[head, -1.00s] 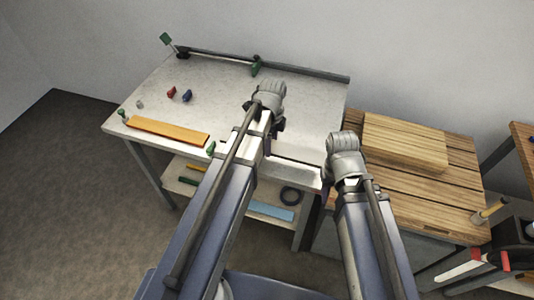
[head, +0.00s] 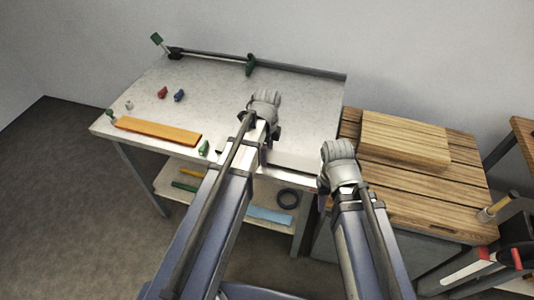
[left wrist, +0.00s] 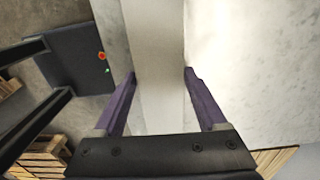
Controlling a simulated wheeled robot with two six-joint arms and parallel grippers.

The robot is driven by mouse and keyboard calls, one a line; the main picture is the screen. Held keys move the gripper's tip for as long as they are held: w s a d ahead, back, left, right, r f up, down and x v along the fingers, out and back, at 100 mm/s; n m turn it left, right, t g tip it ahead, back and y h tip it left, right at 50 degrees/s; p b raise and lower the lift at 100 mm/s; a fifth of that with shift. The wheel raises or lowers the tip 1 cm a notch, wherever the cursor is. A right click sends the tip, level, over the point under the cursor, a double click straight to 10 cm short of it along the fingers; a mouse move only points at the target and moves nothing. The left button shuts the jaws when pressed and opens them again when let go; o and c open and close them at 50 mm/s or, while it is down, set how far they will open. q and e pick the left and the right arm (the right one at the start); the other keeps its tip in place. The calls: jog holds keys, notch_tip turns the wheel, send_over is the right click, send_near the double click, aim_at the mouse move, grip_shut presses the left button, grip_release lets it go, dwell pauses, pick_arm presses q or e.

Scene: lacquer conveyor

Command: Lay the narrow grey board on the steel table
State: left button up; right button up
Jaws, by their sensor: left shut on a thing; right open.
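The narrow grey board (left wrist: 158,50) lies between the two purple fingers of my left gripper (left wrist: 160,75) in the left wrist view, running up and away from it. My left gripper (head: 268,143) is shut on the board near the front edge of the steel table (head: 225,90). In the head view the board is mostly hidden by my arm and hard to tell from the pale tabletop. Whether it touches the table I cannot tell. My right gripper (head: 323,187) is open, over the gap between the steel table and the wooden-topped bench.
An orange board (head: 158,132) lies along the table's front left edge. Small red (head: 162,92) and blue (head: 179,96) pieces lie behind it. A dark rail (head: 290,67) with a green clamp borders the back.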

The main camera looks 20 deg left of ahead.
pick_arm(q)
jog(key=shift+f, duration=0.1)
jog(key=o, duration=1.2)
jog(key=shift+f, duration=0.1)
jog(key=o, duration=0.4)
jog(key=shift+c, duration=0.2)
notch_tip(320, 180, up, 13)
jog(key=p, duration=1.2)
jog(key=s+d+n+y, duration=0.1)
jog(key=s+d+n, duration=0.9)
jog(key=s+n, duration=0.4)
jog(key=shift+s+d+f+n, duration=0.15)
jog(key=shift+d+f+n, duration=0.05)
jog(key=shift+d+n, duration=0.1)
